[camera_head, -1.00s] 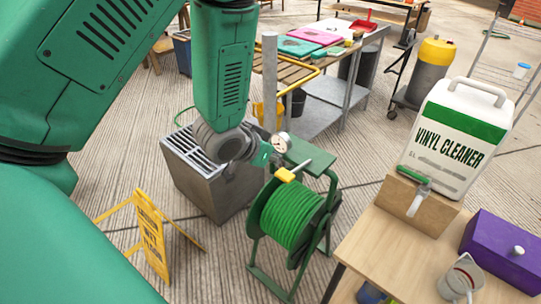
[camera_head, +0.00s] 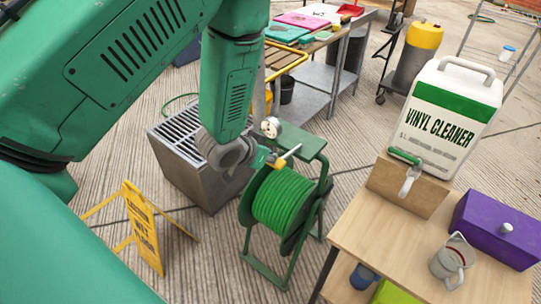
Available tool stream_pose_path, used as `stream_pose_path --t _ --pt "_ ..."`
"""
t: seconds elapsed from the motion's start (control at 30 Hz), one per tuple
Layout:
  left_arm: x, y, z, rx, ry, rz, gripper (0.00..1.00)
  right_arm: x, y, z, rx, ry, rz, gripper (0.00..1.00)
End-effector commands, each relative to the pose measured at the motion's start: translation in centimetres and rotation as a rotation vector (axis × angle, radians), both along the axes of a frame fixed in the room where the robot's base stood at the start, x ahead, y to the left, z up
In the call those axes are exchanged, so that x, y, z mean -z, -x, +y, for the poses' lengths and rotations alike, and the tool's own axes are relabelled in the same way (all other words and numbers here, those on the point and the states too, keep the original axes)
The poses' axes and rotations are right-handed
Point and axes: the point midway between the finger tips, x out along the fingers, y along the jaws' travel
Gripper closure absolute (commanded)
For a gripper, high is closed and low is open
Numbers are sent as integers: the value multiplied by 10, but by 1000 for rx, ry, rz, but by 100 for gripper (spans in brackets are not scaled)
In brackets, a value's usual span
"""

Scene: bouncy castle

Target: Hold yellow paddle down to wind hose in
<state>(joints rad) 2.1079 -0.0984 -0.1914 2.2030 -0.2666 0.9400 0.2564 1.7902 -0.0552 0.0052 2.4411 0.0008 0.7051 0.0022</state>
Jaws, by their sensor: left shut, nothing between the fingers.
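The green hose reel (camera_head: 285,203) stands on the floor in a green frame, with green hose wound on its drum. The small yellow paddle (camera_head: 279,163) is at the top of the reel, beside a short pale bar (camera_head: 291,153). My left gripper (camera_head: 264,158) comes down from the upper left and is shut, with nothing seen held. Its tip is right at the paddle's left side; I cannot tell whether it touches or presses it. The wrist hides part of the gripper. My right gripper is not in view.
A grey grated box (camera_head: 190,165) stands left of the reel, and a yellow wet-floor sign (camera_head: 143,228) is at lower left. A wooden table (camera_head: 375,235) with a vinyl cleaner jug (camera_head: 450,125) is close at right. A round gauge (camera_head: 270,127) is behind the gripper.

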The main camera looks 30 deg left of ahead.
Motion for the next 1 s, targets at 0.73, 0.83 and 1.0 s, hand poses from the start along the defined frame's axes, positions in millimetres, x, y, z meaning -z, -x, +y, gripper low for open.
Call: stream_pose_path --t 0.73,0.83,1.0 --pt "44 5 1 -3 13 -187 100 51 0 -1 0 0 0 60" --pt "44 5 0 -3 12 -186 100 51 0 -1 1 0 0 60" --pt "43 5 -1 -1 11 -186 100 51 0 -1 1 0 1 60"
